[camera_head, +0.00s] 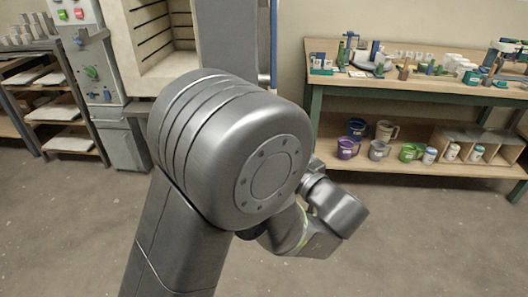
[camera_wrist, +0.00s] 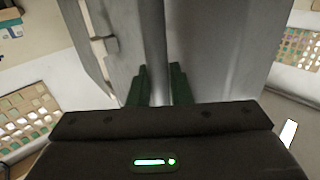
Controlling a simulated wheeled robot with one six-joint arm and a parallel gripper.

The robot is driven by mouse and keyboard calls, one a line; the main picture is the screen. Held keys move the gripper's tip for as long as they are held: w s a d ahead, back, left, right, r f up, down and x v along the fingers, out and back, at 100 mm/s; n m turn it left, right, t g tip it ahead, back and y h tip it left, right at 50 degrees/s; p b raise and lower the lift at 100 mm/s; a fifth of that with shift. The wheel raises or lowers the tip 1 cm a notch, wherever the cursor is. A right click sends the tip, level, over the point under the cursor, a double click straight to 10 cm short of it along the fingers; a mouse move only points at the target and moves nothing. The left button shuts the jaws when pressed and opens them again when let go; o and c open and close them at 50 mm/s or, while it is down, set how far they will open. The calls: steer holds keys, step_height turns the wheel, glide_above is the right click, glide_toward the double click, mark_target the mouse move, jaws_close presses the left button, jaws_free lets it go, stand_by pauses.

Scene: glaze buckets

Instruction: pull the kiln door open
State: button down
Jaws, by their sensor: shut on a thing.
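The kiln (camera_head: 130,45) stands at the upper left in the head view. Its pale ridged chamber (camera_head: 165,40) shows, so the door is at least partly open. The grey kiln door (camera_head: 232,40) stands to the right of the chamber, its lower part hidden behind my arm. In the wrist view the door (camera_wrist: 220,45) fills the upper middle, with an upright bar handle (camera_wrist: 155,40) in front of it. My gripper (camera_wrist: 159,75) has its green fingers on either side of the handle and is shut on it. In the head view my arm hides the gripper.
A wooden workbench (camera_head: 420,60) with tools, cups and mugs on its top and lower shelf stands at the right. A rack (camera_head: 50,95) with pale slabs is at the far left. The floor (camera_head: 400,225) in front of the bench is clear.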

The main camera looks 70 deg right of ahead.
steer(key=shift+s+d+r, duration=0.2)
steer(key=shift+s, duration=0.1)
steer(key=c, duration=1.4)
jaws_free()
steer(key=shift+w+f, duration=0.1)
steer(key=p+v, duration=0.1)
steer(key=v, duration=1.2)
steer(key=shift+s+a+p, duration=0.1)
steer(key=shift+s+p, duration=0.2)
steer(key=shift+s, duration=0.1)
steer(key=shift+w, duration=0.1)
steer(key=b+x, duration=0.1)
steer(key=x, duration=1.2)
steer(key=shift+w, duration=0.3)
